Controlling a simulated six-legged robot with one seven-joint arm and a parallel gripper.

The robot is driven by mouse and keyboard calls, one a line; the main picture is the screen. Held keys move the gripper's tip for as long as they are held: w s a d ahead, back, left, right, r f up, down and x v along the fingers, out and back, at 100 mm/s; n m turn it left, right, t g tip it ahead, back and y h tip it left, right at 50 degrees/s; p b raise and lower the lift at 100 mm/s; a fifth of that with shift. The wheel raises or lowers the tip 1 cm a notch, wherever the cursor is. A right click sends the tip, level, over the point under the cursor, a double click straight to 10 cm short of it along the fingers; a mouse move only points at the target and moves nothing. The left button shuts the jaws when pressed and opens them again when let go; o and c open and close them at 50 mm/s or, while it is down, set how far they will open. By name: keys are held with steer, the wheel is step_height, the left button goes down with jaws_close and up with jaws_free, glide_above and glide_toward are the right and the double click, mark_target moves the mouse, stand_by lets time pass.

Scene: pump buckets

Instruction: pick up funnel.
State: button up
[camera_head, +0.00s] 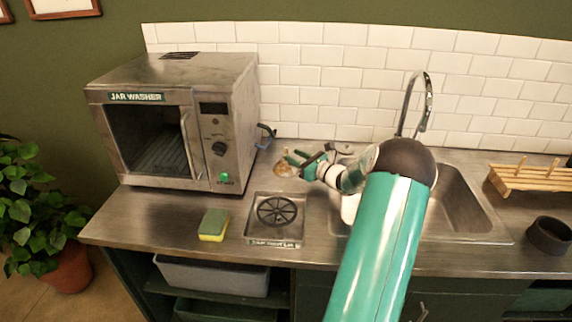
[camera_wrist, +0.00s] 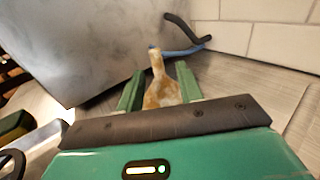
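The funnel (camera_wrist: 160,88) is a mottled amber and white piece with its narrow spout pointing up. It stands on the steel counter next to the jar washer, and in the head view it shows as a small brownish shape (camera_head: 284,167) beside my gripper (camera_head: 296,158). In the wrist view my gripper (camera_wrist: 158,80) is open, with one green finger on each side of the funnel. The funnel's lower part is hidden behind my gripper's dark edge. I cannot tell whether either finger touches it.
The jar washer (camera_head: 165,125) stands left, with a dark and blue hose end (camera_wrist: 185,40) behind the funnel. A tiled wall (camera_head: 320,80) rises behind. A sponge (camera_head: 213,225) and a square rinser (camera_head: 275,218) lie in front; the sink (camera_head: 460,205) and wooden rack (camera_head: 530,177) are right.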

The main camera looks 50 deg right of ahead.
mark_target(286, 152)
steer(key=w, duration=0.4)
steer(key=shift+w+a+f, duration=0.1)
steer(key=shift+w+a, duration=0.15)
steer(key=shift+w, duration=0.05)
jaws_close()
